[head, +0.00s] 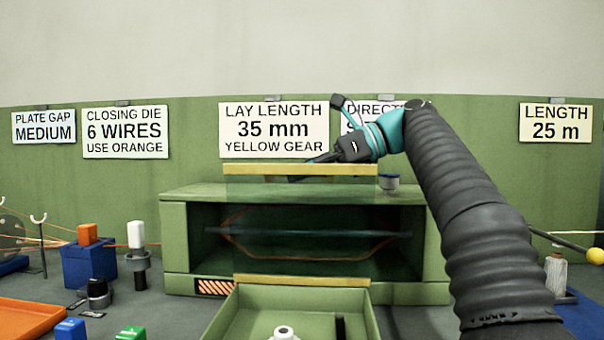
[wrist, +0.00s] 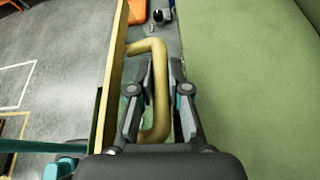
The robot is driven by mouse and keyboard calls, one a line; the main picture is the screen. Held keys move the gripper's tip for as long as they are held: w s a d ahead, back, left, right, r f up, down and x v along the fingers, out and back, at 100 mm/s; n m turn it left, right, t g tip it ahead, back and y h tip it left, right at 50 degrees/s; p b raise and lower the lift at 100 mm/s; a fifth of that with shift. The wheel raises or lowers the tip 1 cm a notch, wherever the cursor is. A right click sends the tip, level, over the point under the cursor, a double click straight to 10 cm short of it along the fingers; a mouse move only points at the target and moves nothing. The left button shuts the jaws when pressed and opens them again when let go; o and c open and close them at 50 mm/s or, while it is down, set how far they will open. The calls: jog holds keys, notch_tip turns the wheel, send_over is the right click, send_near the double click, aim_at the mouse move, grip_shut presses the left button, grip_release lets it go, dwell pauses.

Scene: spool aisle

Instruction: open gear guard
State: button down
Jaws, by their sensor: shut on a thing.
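The gear guard (head: 300,222) is a clear panel with a yellow top bar (head: 300,170) and a yellow bottom bar (head: 301,281), in front of the green machine housing (head: 180,248). Its top bar shows above the housing's top edge in the head view. My gripper (head: 315,160) is at the top bar. In the wrist view, my gripper (wrist: 157,75) has one finger on each side of the yellow handle (wrist: 160,95) and is shut on it. The fingertips are partly hidden in the head view. Wires and a dark shaft show through the panel.
A green tray (head: 232,312) stands in front of the guard. A blue block (head: 90,265), a black stand with a white top (head: 138,262) and an orange tray (head: 25,318) are at left. A white spool (head: 556,272) is at right. Signs hang on the green back wall.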

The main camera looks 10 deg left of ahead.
jog(key=shift+w+f, duration=0.3)
jog(key=shift+w, duration=0.35)
jog(key=c, duration=1.4)
grip_release()
jog(key=shift+r, duration=0.15)
